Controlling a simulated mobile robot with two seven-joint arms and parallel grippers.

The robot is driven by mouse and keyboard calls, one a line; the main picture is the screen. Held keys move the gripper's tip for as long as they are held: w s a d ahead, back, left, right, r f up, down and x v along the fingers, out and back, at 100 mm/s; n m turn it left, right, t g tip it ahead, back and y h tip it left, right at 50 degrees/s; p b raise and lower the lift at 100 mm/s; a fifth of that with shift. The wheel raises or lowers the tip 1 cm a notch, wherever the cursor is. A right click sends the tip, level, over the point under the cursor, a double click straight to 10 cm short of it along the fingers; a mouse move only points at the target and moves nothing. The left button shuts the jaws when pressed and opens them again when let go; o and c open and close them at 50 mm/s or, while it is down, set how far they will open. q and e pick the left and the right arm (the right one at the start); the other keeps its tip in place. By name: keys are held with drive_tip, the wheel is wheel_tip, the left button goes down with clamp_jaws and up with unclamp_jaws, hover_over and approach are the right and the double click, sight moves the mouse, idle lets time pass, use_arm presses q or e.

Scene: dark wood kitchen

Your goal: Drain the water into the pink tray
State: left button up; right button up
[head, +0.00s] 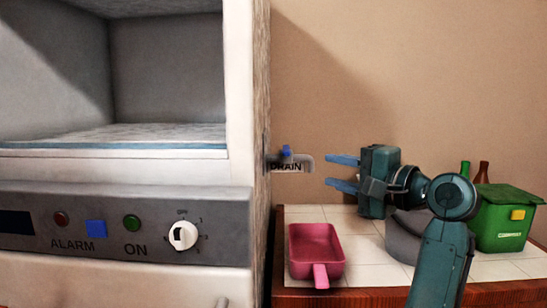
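The pink tray (316,241) sits on the white tiled counter, with its short handle facing me; it looks empty. A grey drain tap (305,162) with a blue handle (286,152) sticks out of the right side of the large white appliance, above the back left of the tray. A label beside it reads DRAIN. No stream of water shows at the spout. My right gripper (328,171) is open and empty, with its blue fingers pointing left at the tap, a short gap from it. My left gripper is not in view.
The appliance (240,85) fills the left, with an open chamber, buttons and a white dial (183,236). A green box (505,218) and bottles (481,172) stand at the right of the tiled counter (358,270). A grey rounded shape is partly behind my arm.

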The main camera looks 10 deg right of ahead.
sight(287, 150)
drive_tip(key=shift+y, duration=0.3)
drive_tip(key=x, duration=0.4)
drive_tip(key=r+x, duration=0.1)
drive_tip(key=x, duration=0.8)
drive_tip(key=shift+a+r, duration=0.15)
drive_tip(key=shift+a, duration=0.05)
clamp_jaws()
